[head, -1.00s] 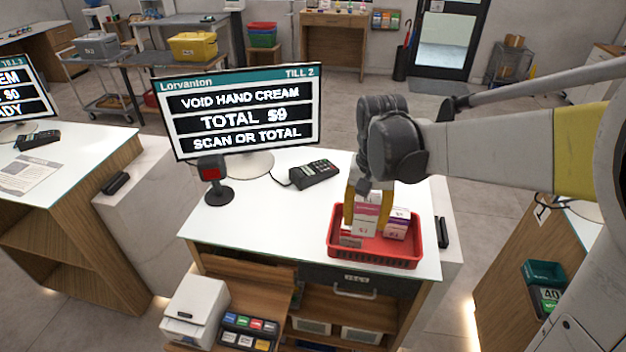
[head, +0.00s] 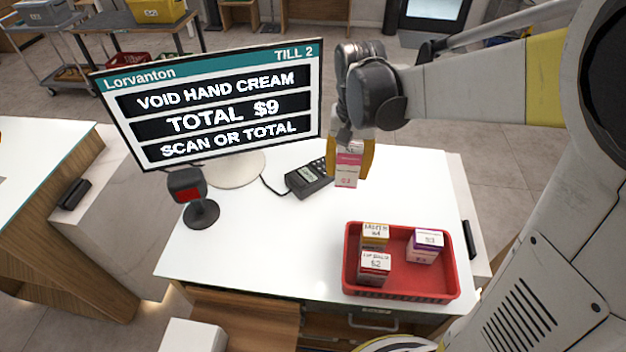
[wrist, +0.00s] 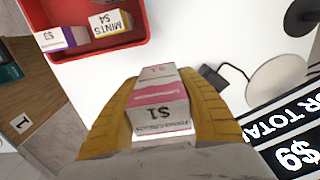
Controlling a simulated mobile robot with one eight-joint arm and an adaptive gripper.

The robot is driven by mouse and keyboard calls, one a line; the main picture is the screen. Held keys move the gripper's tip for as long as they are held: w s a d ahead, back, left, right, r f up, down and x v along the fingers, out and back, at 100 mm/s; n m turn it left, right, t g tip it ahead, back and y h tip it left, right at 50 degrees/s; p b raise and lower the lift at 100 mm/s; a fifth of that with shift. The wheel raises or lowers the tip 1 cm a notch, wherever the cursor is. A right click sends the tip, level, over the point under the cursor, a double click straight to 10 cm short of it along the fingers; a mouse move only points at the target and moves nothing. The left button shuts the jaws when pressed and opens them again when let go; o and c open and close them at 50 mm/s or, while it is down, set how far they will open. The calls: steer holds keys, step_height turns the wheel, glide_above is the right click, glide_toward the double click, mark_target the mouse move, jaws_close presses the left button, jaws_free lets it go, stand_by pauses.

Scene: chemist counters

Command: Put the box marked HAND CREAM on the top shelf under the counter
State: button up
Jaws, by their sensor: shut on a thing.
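A pink and white box (head: 347,170) is held upright between the yellow fingers of my gripper (head: 350,160), above the white counter (head: 260,255) and beside the card terminal. The till screen (head: 215,103) reads VOID HAND CREAM, TOTAL $9. The shelves under the counter are mostly hidden below the front edge; a wooden top (head: 240,322) shows there.
A red basket (head: 405,285) on the counter's right holds several boxes, one marked MINTS $4 (head: 375,236). A card terminal (head: 308,178) and a scanner on a stand (head: 192,195) stand behind and left. The counter's front middle is clear.

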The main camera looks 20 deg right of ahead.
mark_target(349, 183)
steer(key=f, duration=0.1)
steer(key=s+f+b, duration=0.1)
steer(key=shift+s+f, duration=0.3)
steer(key=shift+f, duration=0.1)
steer(key=f+b, duration=0.1)
steer(key=f, duration=0.1)
steer(key=f+b, duration=0.1)
steer(key=f, duration=0.2)
steer(key=f+b, duration=0.1)
steer(key=f, duration=0.2)
steer(key=shift+w, duration=0.25)
steer(key=shift+f+b, duration=0.85)
steer(key=shift+f, duration=1.3)
steer(key=shift+f, duration=0.2)
steer(key=o, duration=1.1)
steer(key=shift+r, duration=0.1)
